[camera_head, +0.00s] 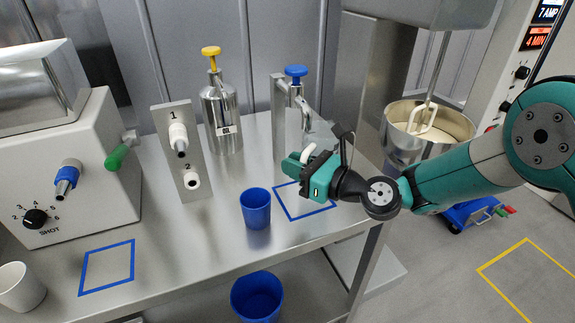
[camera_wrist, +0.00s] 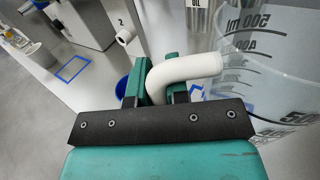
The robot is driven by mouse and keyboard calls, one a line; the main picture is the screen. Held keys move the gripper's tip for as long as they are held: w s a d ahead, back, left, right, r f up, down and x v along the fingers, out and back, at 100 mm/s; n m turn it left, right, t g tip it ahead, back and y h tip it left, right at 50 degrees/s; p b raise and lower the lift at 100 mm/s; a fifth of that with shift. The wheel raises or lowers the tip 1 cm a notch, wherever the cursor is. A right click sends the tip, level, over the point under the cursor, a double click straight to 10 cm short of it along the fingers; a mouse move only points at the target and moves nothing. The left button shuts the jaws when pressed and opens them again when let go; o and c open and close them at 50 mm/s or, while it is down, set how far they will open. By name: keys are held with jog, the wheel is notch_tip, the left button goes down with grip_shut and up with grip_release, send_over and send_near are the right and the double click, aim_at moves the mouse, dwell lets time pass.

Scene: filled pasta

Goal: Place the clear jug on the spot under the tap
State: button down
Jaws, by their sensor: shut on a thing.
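My gripper (camera_head: 297,165) is shut on the white handle of the clear jug (camera_wrist: 270,75). The handle (camera_wrist: 185,70) sits between the fingertips in the wrist view, and the jug body with its ml marks fills the right side. In the head view the jug (camera_head: 309,152) is mostly hard to see behind my gripper. The tap (camera_head: 296,90) with a blue knob stands at the back of the table. A blue taped square (camera_head: 285,207) lies on the table below and in front of it, partly covered by my gripper. I cannot tell whether the jug touches the table.
A blue cup (camera_head: 256,210) stands just left of the square. A steel dispenser with yellow knob (camera_head: 217,105) and a panel with two nozzles (camera_head: 180,150) stand further left. Another blue square (camera_head: 107,268) lies by the shot machine (camera_head: 70,170). A mixer bowl (camera_head: 400,135) is at right.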

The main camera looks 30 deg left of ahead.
jog(key=f+b, duration=0.1)
jog(key=b, duration=0.1)
jog(key=a+f+b, duration=0.1)
jog(key=b, duration=0.2)
jog(key=f+b, duration=0.1)
jog(key=b, duration=0.1)
jog(key=shift+s+a+f+b, duration=0.3)
jog(key=shift+s+a+f, duration=0.1)
jog(key=shift+f+b, duration=0.3)
jog(key=shift+f, duration=0.35)
dwell(0.4)
jog(key=c, duration=1.1)
grip_release()
jog(key=shift+o, duration=0.2)
jog(key=shift+d, duration=0.1)
jog(key=s+d+b, duration=0.2)
jog(key=d+b, duration=0.4)
jog(key=d, duration=1.1)
